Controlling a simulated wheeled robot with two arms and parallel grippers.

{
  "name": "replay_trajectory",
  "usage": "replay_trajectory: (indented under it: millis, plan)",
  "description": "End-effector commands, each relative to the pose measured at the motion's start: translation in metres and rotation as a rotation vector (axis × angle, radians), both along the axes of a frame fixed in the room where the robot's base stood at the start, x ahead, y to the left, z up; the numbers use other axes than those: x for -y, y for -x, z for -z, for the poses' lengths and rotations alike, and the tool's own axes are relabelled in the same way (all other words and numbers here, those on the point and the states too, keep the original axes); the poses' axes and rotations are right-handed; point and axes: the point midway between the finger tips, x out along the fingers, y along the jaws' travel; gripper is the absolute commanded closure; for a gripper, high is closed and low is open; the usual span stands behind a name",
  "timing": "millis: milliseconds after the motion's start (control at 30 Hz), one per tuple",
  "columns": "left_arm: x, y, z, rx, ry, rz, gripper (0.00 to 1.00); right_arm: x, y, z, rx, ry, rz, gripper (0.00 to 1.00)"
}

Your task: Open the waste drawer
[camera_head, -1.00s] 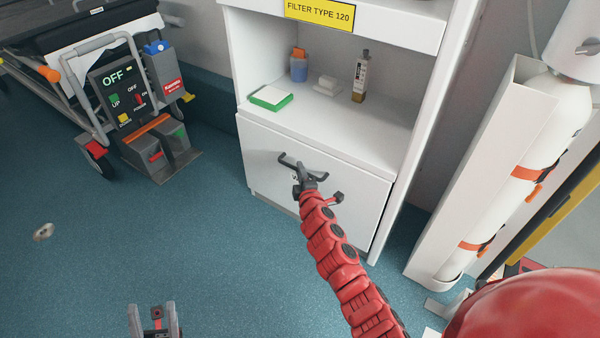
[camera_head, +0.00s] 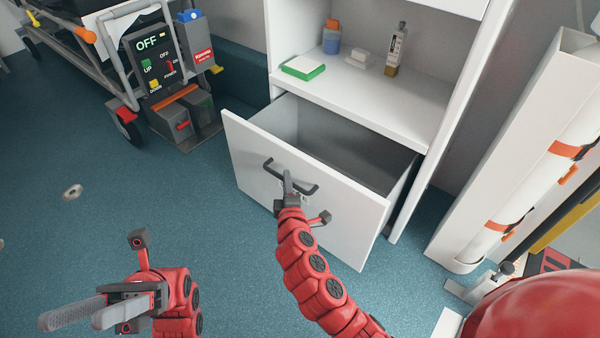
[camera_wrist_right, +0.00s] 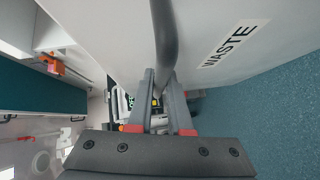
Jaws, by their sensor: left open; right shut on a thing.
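The white waste drawer (camera_head: 330,215) at the bottom of the cabinet stands well out, and its grey, empty-looking inside shows from above. Its dark bar handle (camera_head: 306,188) is on the front panel. My right gripper (camera_head: 289,182) is shut on the handle. In the right wrist view the handle (camera_wrist_right: 165,40) runs between the two fingers (camera_wrist_right: 160,95), beside the printed word WASTE (camera_wrist_right: 234,44). My left gripper (camera_head: 75,312) is open and empty, low over the floor at the left, apart from the drawer.
Above the drawer, a shelf (camera_head: 365,100) holds a green-and-white box (camera_head: 304,67), a blue-and-orange container (camera_head: 332,38) and a bottle (camera_head: 396,50). A stretcher with a control panel (camera_head: 155,60) stands at the left. A gas cylinder (camera_head: 540,170) is at the right. Blue floor (camera_head: 60,150) is free at left.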

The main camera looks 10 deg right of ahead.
Motion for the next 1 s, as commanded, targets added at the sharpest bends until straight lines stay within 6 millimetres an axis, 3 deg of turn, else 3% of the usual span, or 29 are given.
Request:
replay_trajectory:
  millis: [100,333,367,433,700,733,867,1000]
  plan:
    - [-0.01,0.017,-0.01,0.108,0.061,0.04,0.5,-0.015,0.01,0.002,0.0,-0.001,-0.005,1.0]
    - [-0.021,0.034,-0.018,0.202,0.118,0.082,0.5,-0.025,0.019,0.001,-0.001,0.001,-0.001,1.0]
    - [-0.022,0.034,-0.018,0.206,0.121,0.084,0.5,-0.026,0.02,0.001,-0.001,0.001,-0.001,1.0]
    - [-0.023,0.017,-0.015,0.185,0.126,0.084,0.5,-0.026,0.02,0.001,-0.001,0.001,-0.001,1.0]
    - [-0.023,0.016,-0.015,0.183,0.125,0.084,0.5,-0.026,0.02,0.0,-0.001,0.001,-0.001,1.0]
    - [-0.022,0.016,-0.015,0.183,0.125,0.084,0.5,-0.026,0.02,0.0,-0.001,0.001,-0.001,0.77]
    - [-0.022,0.017,-0.015,0.183,0.124,0.083,0.5,-0.026,0.02,0.0,0.0,0.001,-0.001,0.54]
    - [-0.022,0.017,-0.015,0.183,0.124,0.083,0.5,-0.026,0.02,0.0,0.0,0.001,-0.001,0.53]
